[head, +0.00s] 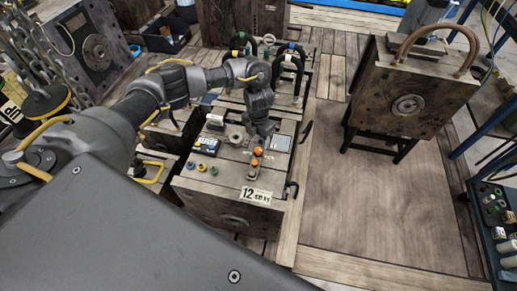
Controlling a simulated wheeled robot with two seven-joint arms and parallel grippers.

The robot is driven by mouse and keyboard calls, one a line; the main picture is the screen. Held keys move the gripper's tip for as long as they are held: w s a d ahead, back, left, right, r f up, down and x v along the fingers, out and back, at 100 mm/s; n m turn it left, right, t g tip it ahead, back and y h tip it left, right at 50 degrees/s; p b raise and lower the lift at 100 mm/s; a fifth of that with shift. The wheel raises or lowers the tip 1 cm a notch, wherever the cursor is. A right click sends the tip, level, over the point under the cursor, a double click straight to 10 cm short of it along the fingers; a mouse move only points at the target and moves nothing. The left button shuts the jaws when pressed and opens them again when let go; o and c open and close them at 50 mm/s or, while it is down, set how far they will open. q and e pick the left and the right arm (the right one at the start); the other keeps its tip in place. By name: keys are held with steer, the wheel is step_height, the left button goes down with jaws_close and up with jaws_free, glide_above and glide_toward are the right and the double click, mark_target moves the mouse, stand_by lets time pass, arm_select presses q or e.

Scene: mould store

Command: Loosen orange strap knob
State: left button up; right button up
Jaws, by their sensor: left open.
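Two small orange knobs show on top of the mould block (235,215) labelled 12: an upper orange knob (258,151) and a lower orange knob (255,162). They sit close together at the upper end of a short strap piece (252,173) near the block's front. My left gripper (263,141) points down just above and behind the upper knob. Its jaws are open, but the fingers are small and dark, and I cannot tell whether they touch or surround the knob. My right gripper is not in view.
Hoses (290,62) arch behind. A mould on a stand (408,90) is at right, with a tool cart (495,215) near the edge. The wooden floor (370,205) between is clear.

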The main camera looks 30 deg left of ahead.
mark_target(258, 150)
arm_select(q)
step_height(258, 150, down, 4)
steer(key=shift+f, duration=0.9)
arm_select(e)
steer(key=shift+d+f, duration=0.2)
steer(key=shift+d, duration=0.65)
arm_select(q)
steer(key=shift+c, duration=0.2)
steer(key=c, duration=0.7)
steer(key=shift+c, duration=1.1)
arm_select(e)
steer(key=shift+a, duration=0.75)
